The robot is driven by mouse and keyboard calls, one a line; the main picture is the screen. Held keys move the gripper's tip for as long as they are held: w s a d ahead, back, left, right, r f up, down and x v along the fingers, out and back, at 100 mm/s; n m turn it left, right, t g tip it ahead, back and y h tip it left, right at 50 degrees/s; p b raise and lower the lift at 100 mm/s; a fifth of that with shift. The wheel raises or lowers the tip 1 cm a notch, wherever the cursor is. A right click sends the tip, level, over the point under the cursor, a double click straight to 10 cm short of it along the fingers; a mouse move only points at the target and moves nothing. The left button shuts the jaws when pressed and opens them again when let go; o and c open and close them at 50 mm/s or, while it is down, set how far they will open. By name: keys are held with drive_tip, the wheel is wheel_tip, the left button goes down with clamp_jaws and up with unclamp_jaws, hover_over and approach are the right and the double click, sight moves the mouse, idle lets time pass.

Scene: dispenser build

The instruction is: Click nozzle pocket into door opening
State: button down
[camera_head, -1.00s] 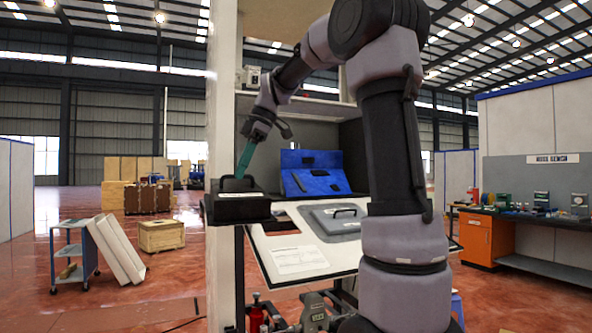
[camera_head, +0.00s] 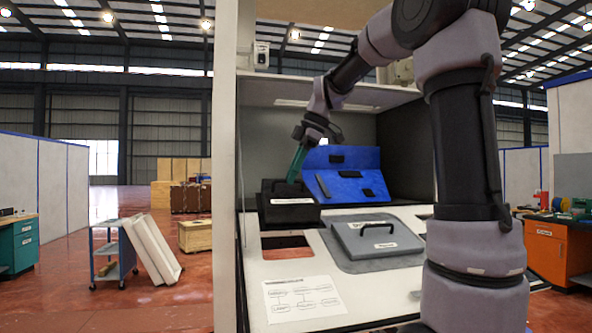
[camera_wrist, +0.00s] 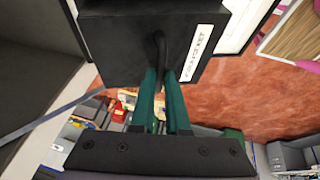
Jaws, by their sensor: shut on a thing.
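The nozzle pocket (camera_head: 290,210) is a black box with a handle on top and a white label on its front. My gripper (camera_head: 292,180), with green fingers, is shut on its handle. In the wrist view, the fingers (camera_wrist: 162,80) close around the dark handle of the nozzle pocket (camera_wrist: 115,45). The door (camera_head: 345,275) is a white panel lying open and flat. The door opening (camera_head: 286,246) is a rectangular hole at its left, with red floor showing through. The box appears just above and behind the opening; its exact height cannot be told.
A grey lidded panel (camera_head: 372,238) with a handle sits on the door right of the opening. A blue piece (camera_head: 342,175) with black parts stands behind. A printed sheet (camera_head: 304,298) lies near the front. The cabinet wall (camera_head: 226,150) rises close on the left.

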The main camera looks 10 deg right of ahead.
drive_tip(key=shift+w+f, duration=0.55)
drive_tip(key=shift+f, duration=0.8)
drive_tip(key=shift+w+f, duration=0.55)
drive_tip(key=shift+f, duration=0.8)
drive_tip(key=shift+w+f, duration=0.55)
drive_tip(key=shift+f, duration=0.8)
drive_tip(key=shift+w+f, duration=0.2)
drive_tip(key=shift+f, duration=0.05)
drive_tip(key=shift+c, duration=1.8)
unclamp_jaws()
drive_tip(key=shift+d+r, duration=0.1)
